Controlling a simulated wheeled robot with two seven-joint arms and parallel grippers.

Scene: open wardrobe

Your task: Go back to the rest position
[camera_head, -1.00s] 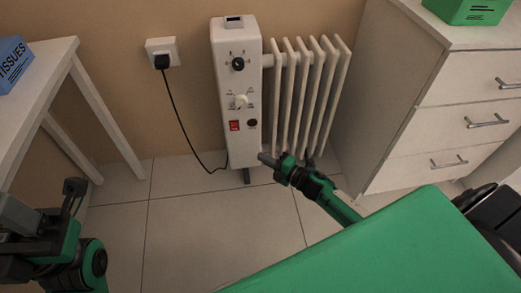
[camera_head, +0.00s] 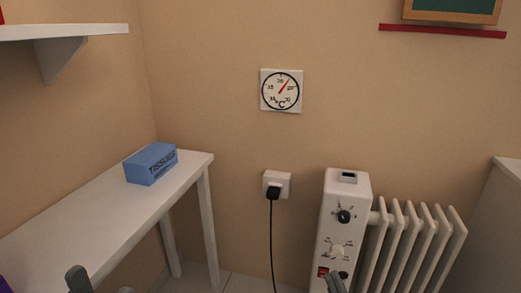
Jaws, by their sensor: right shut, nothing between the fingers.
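At the bottom left, grey tips of my left arm (camera_head: 78,281) just enter the view in front of the white table. The rest of the left gripper is cut off, so I cannot tell whether it is open or shut.
A white table (camera_head: 95,215) with a blue tissue box (camera_head: 152,163) stands at the left. The heater (camera_head: 338,215) stands against the wall, below and right of a thermometer (camera_head: 281,90) and beside a plugged socket (camera_head: 277,184). A shelf (camera_head: 70,32) is at upper left.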

